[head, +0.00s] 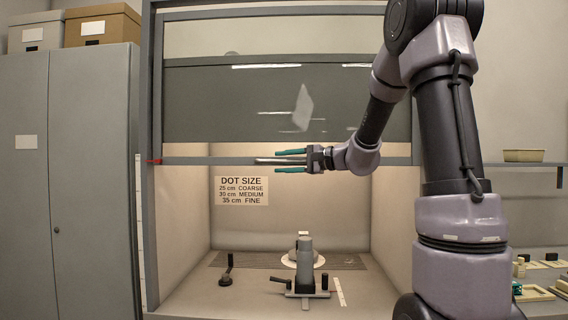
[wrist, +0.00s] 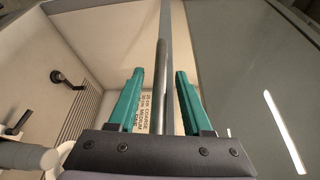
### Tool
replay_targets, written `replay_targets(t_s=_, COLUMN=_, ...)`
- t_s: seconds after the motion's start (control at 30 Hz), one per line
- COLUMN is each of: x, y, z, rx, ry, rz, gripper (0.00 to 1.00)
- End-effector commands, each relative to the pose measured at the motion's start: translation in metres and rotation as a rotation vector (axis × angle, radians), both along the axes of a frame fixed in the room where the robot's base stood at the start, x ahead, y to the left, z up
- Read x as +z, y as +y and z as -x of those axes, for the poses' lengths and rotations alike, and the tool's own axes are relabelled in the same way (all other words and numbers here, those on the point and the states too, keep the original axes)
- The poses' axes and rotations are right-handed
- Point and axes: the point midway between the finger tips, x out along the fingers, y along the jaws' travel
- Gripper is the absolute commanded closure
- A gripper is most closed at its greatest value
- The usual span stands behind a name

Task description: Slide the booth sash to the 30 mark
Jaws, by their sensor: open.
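The booth sash (head: 230,100) is a dark glassy panel in a grey frame, partly raised, with its bottom rail (head: 215,161) level across the booth opening. A bar handle (head: 270,161) runs along the rail and shows in the wrist view (wrist: 161,85). My gripper (head: 290,161) is open, with teal fingers above and below the handle. In the wrist view the handle lies between the fingers (wrist: 158,95), with a gap visible on its left side.
A sign (head: 241,191) in the booth lists 25 cm coarse, 30 cm medium, 35 cm fine. A stand-like device (head: 305,265) and a small black crank (head: 226,270) are on the booth floor. A grey cabinet (head: 75,180) stands left; a cluttered bench (head: 540,272) is right.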

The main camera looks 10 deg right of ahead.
Motion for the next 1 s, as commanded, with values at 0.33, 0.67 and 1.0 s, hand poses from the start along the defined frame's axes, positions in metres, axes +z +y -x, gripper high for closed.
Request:
replay_targets(t_s=0.33, x=0.0, y=-0.0002, z=0.0003, rx=0.0, ry=0.0, rz=0.0, gripper=1.0)
replay_targets(t_s=0.67, x=0.0, y=-0.0002, z=0.0004, rx=0.0, ry=0.0, rz=0.0, gripper=1.0)
replay_targets(t_s=1.0, x=0.0, y=-0.0003, z=0.0005, rx=0.0, ry=0.0, rz=0.0, gripper=1.0)
